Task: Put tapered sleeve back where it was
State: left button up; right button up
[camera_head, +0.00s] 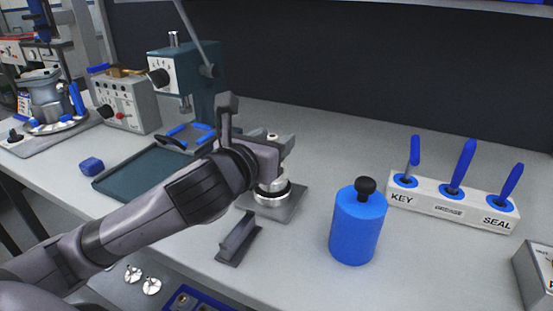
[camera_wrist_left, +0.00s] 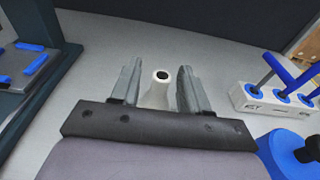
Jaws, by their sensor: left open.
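The tapered sleeve (camera_wrist_left: 158,97) is a pale, narrow-topped piece with a dark round hole at its top, seen in the left wrist view. It stands between the two fingers of my left gripper (camera_head: 277,150), which is open, with a finger on either side and a visible gap at least on the left. In the head view the gripper mostly hides the sleeve. Below it there, a shiny metal ring (camera_head: 268,199) sits on a grey square plate (camera_head: 283,214). Whether the sleeve rests in the ring cannot be told. My right gripper is not in view.
A blue canister (camera_head: 357,230) with a black knob stands to the right. A white rack (camera_head: 447,207) holds blue-handled tools behind it. A grey angled block (camera_head: 238,240) lies in front of the plate. A teal press (camera_head: 187,83) stands to the left.

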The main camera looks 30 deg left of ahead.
pick_arm(q)
jog(key=shift+w, duration=0.15)
grip_shut()
jog(key=shift+r, duration=0.1)
